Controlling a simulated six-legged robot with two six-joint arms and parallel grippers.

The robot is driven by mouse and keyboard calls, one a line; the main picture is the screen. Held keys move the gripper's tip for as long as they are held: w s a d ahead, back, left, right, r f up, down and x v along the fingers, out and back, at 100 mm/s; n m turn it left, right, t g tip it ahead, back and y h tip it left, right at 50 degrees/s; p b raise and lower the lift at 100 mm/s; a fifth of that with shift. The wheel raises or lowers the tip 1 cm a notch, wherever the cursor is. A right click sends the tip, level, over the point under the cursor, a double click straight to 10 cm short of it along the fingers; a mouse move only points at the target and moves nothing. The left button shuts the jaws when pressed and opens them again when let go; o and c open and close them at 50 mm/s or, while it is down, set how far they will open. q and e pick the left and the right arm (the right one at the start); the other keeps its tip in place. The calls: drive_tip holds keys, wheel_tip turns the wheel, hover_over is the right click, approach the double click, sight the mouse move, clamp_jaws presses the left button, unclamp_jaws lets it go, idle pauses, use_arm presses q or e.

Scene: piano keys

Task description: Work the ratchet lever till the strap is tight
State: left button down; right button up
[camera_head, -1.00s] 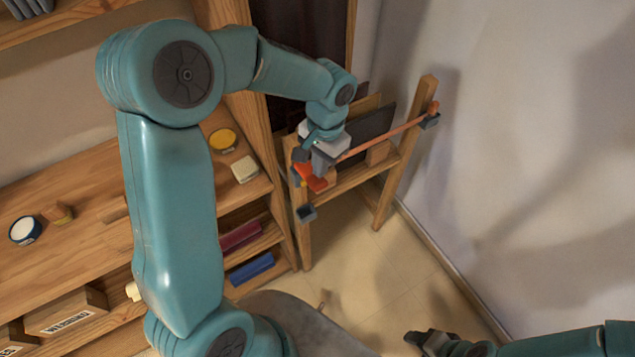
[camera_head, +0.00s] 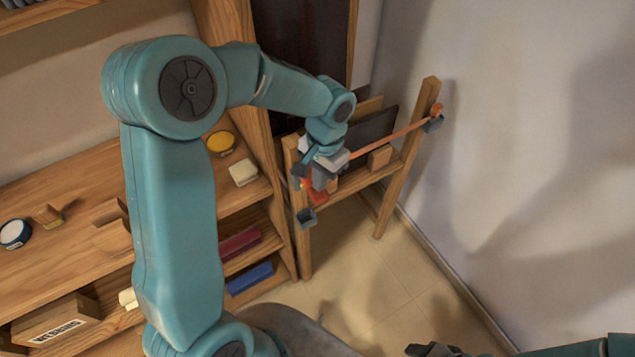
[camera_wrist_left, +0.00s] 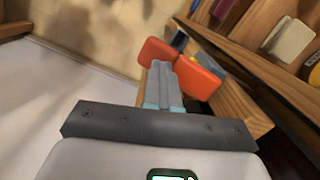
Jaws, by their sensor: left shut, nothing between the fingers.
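The orange strap (camera_head: 390,139) runs across a wooden rack from its right post to the ratchet area at the left post. The red-orange ratchet lever (camera_head: 318,198) shows just below my left gripper (camera_head: 311,184). In the left wrist view the red-orange lever parts (camera_wrist_left: 204,66) lie on both sides of my left gripper's fingertips (camera_wrist_left: 161,68). The fingers are shut with nothing between them; I cannot tell whether they touch the lever. The ratchet body is mostly hidden by the gripper. My right gripper (camera_head: 432,349) is cut off at the bottom edge; its jaws are unclear.
The wooden rack (camera_head: 431,99) holds dark panels (camera_head: 375,127) behind the strap and stands near the white wall (camera_head: 540,130). Wooden shelves (camera_head: 80,190) with tins and boxes fill the left. Tiled floor (camera_head: 365,270) in front of the rack is clear.

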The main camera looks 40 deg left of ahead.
use_arm(q)
drive_tip(key=shift+w+r, duration=0.2)
drive_tip(key=w, duration=0.1)
drive_tip(key=w+p, duration=0.1)
drive_tip(key=shift+w+d+r, duration=0.1)
drive_tip(key=shift+w+r, duration=0.2)
drive_tip(key=shift+w, duration=0.05)
wheel_tip(320, 180, up, 16)
drive_tip(key=w, duration=0.1)
drive_tip(key=shift+w+r, duration=0.15)
drive_tip(key=shift+w, duration=0.2)
drive_tip(key=shift+s, duration=0.15)
idle(0.9)
